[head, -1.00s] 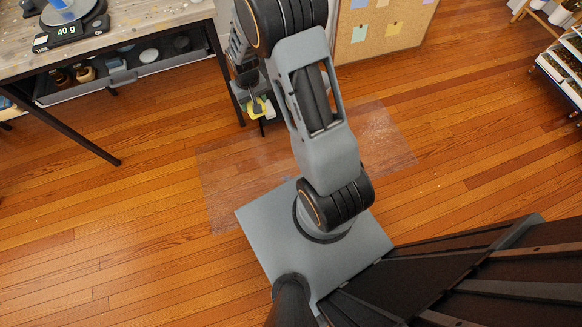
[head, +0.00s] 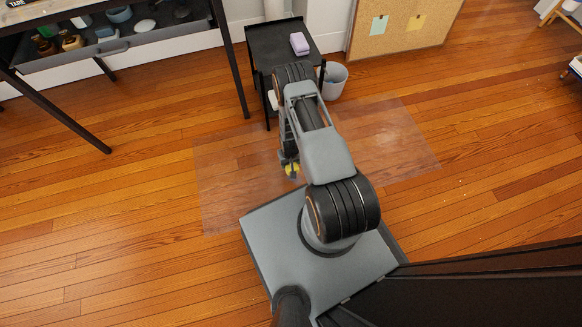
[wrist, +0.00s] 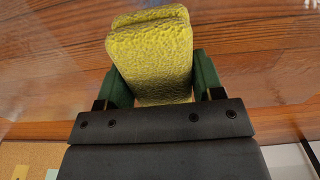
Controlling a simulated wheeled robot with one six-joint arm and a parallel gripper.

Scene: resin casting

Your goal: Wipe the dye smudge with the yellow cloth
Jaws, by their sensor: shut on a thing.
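The yellow cloth (wrist: 150,55) is a thick, rough-textured folded pad between the green fingers of my gripper (wrist: 160,78) in the wrist view. My gripper is shut on it. In the head view, a small yellow part of the cloth (head: 291,169) shows beside my arm, and my gripper (head: 289,160) is mostly hidden by the arm. The cloth is over the clear floor mat (head: 385,140); I cannot tell if it touches it. I cannot make out the dye smudge in either view now.
A black side table (head: 272,42) with a purple block (head: 299,43) stands behind the mat. A grey bin (head: 335,78) is beside it, and a cork board (head: 400,28) leans at the back. A workbench leg (head: 60,110) is at left. Wood floor is open on both sides.

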